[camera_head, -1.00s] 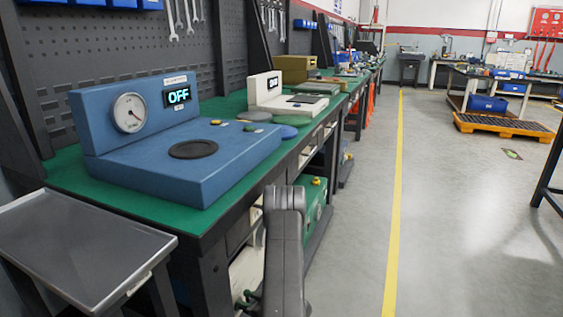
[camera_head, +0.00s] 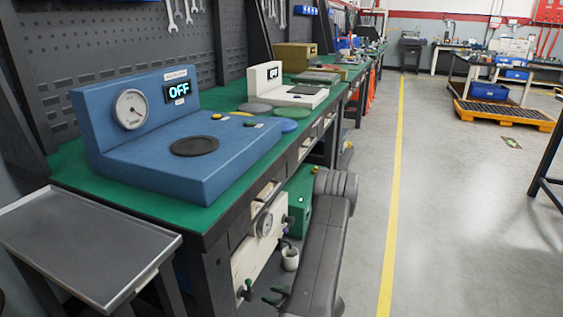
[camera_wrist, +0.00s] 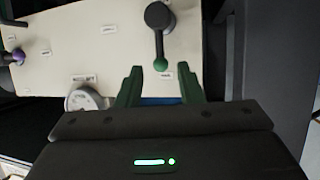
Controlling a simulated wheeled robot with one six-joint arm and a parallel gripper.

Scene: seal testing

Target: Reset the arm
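My gripper (camera_wrist: 160,72) shows in the wrist view with two dark green fingers spread apart, so it is open. The fingers point at a cream panel (camera_wrist: 85,45). A dark lever with a green knob (camera_wrist: 160,63) on this panel shows between the fingertips; I cannot tell whether they touch it. Nothing is clearly held.
A blue tester (camera_head: 190,150) reading OFF stands on the green-topped bench (camera_head: 75,170). A grey tray (camera_head: 85,245) is at the front left.

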